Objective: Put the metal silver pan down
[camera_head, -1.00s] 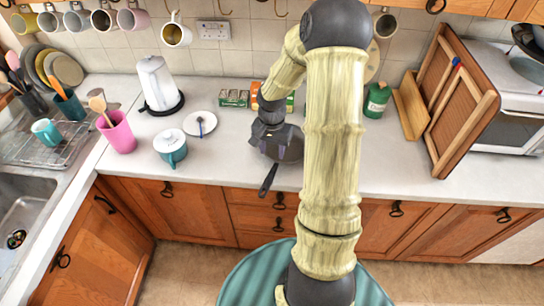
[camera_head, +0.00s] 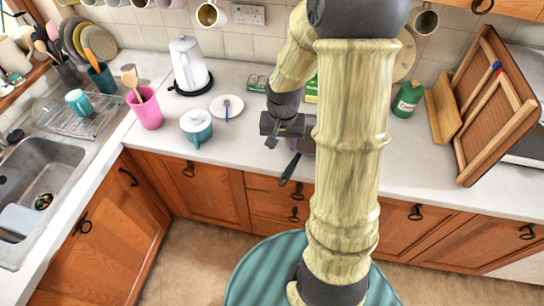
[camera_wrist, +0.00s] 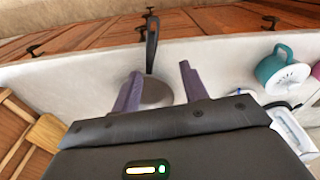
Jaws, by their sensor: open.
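The metal silver pan (camera_head: 305,145) is on the grey-white worktop (camera_head: 236,172), near its front edge. Its dark handle (camera_head: 290,169) points toward me and out past the edge. My gripper (camera_head: 285,138) hides much of the pan in the head view. In the wrist view the round pan (camera_wrist: 157,92) shows between and beyond the two fingers of my gripper (camera_wrist: 160,74). The fingers are spread apart, with nothing clasped between them. The exact gap between fingertips and pan cannot be told.
A teal lidded pot (camera_head: 196,128), a white saucer with a spoon (camera_head: 227,107) and a pink utensil cup (camera_head: 147,110) stand left of the pan. A white kettle (camera_head: 188,64) is behind. A green jar (camera_head: 407,98) and wooden boards (camera_head: 497,105) are at right.

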